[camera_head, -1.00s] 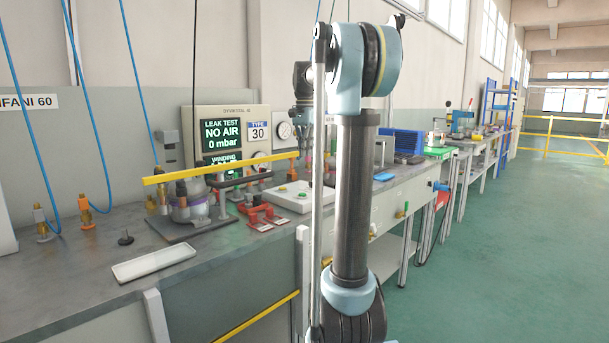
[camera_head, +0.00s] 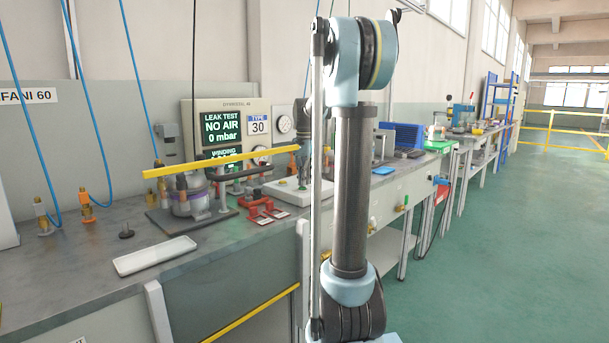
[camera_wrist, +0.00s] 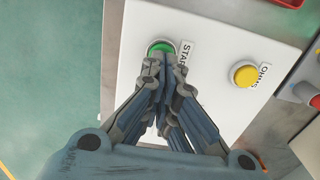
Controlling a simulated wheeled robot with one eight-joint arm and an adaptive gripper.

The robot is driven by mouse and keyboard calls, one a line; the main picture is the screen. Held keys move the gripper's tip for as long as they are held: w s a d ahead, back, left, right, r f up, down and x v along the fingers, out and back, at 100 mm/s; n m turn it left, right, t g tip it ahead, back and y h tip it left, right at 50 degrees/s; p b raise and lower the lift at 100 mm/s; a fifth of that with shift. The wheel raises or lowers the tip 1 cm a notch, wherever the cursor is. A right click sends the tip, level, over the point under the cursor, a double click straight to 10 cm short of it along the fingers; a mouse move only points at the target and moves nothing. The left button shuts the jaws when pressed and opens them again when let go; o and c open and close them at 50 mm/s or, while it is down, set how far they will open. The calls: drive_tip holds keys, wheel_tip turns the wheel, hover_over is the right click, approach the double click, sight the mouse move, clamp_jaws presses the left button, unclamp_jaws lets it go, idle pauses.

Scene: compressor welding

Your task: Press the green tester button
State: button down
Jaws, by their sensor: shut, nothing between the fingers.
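The green button (camera_wrist: 160,47) sits on the white tester box (camera_wrist: 215,25), beside a label that reads START. In the wrist view my gripper (camera_wrist: 164,68) is shut and empty, its fingertips right at the button's near edge and covering part of it. I cannot tell whether the tips touch the button. In the head view my gripper (camera_head: 302,176) points down over the white box (camera_head: 279,193) on the bench, partly behind my arm. The button is not clear there.
A yellow button (camera_wrist: 245,75) with its own label is on the same box. A yellow bar (camera_head: 220,162) spans above a compressor fixture (camera_head: 187,205) left of the box. The display (camera_head: 220,130) reads LEAK TEST NO AIR 0 mbar.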

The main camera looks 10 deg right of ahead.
drive_tip(key=shift+f, duration=0.2)
drive_tip(key=shift+f, duration=0.6)
drive_tip(key=shift+s, duration=0.4)
